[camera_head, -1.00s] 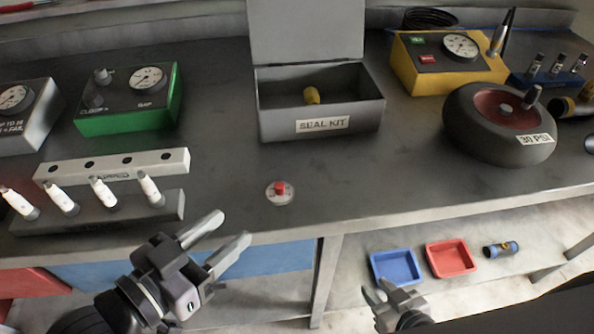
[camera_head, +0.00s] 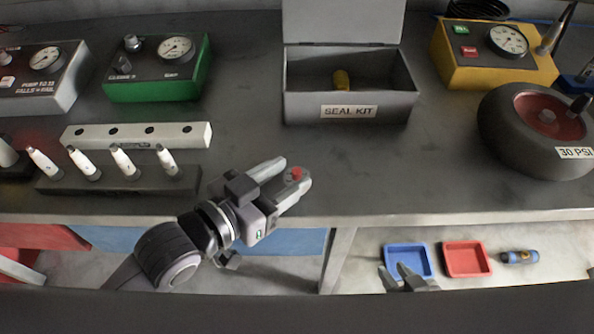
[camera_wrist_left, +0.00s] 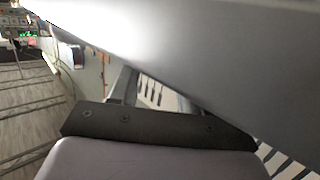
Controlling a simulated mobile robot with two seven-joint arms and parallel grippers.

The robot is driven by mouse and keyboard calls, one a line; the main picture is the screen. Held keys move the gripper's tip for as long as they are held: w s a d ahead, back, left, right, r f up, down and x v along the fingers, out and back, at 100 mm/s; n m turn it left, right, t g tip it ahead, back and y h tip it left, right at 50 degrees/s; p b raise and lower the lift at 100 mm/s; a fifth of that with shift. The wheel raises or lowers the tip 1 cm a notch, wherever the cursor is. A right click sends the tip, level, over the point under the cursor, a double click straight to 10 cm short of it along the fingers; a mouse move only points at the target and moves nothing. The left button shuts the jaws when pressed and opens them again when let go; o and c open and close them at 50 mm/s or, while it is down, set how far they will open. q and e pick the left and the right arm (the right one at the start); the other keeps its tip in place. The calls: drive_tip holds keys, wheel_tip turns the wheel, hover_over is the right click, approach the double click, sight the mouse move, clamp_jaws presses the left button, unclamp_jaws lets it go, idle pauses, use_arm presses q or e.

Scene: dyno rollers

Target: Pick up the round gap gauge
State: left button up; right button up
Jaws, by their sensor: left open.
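The round gap gauge (camera_head: 297,174), a small pale disc with a red knob, is near the bench's front edge in the head view. Only its red knob shows clearly; the disc is mostly hidden by my left gripper. My left gripper (camera_head: 294,172) is open, with its fingertips at the gauge and the red knob between them. In the left wrist view, a large grey surface fills the upper part and the gauge cannot be made out. My right gripper (camera_head: 395,271) is low, in front of the bench, with its fingers apart and nothing between them.
The seal kit box (camera_head: 349,101) stands open behind the gauge. A white block with holes (camera_head: 137,134) and a rack (camera_head: 118,178) of white-bodied tools lie to the left. A black wheel (camera_head: 510,150) sits right. Blue (camera_head: 408,258) and red (camera_head: 467,258) trays are on the lower shelf.

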use_arm(q)
drive_tip(key=shift+w+d, duration=0.25)
drive_tip(key=shift+d, duration=0.05)
drive_tip(key=shift+c, duration=0.3)
clamp_jaws()
